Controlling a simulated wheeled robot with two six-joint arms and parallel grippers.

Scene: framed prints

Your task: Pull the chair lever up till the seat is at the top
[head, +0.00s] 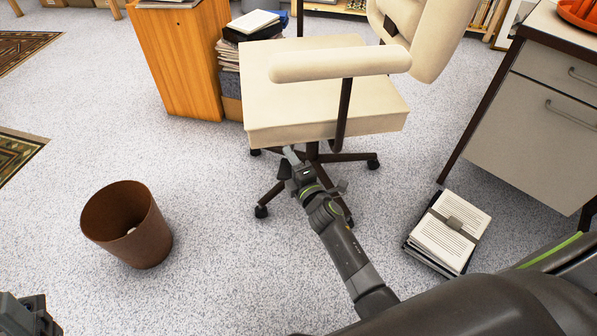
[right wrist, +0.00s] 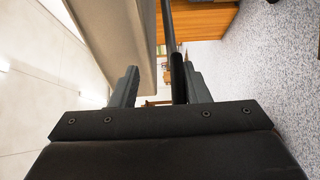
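The office chair has a cream seat (head: 300,95) and stands in the upper middle of the head view. My right gripper (head: 291,158) is at the seat's front edge, just below it. In the right wrist view its two fingers (right wrist: 160,85) are apart. A dark rod with a thicker black end, which looks like the chair lever (right wrist: 179,75), lies between them, closer to the right finger; I cannot tell whether they touch. The seat's side (right wrist: 128,28) shows beside it. In the head view the lever is not clearly visible. My left gripper (head: 28,316) is at the lower left corner, partly cut off.
A brown waste bin (head: 127,225) stands on the carpet at left. A wooden cabinet (head: 178,60) and stacked books are behind the chair. A grey drawer desk (head: 530,125) is at right, with a bundle of papers (head: 448,232) on the floor. The carpet between bin and chair is clear.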

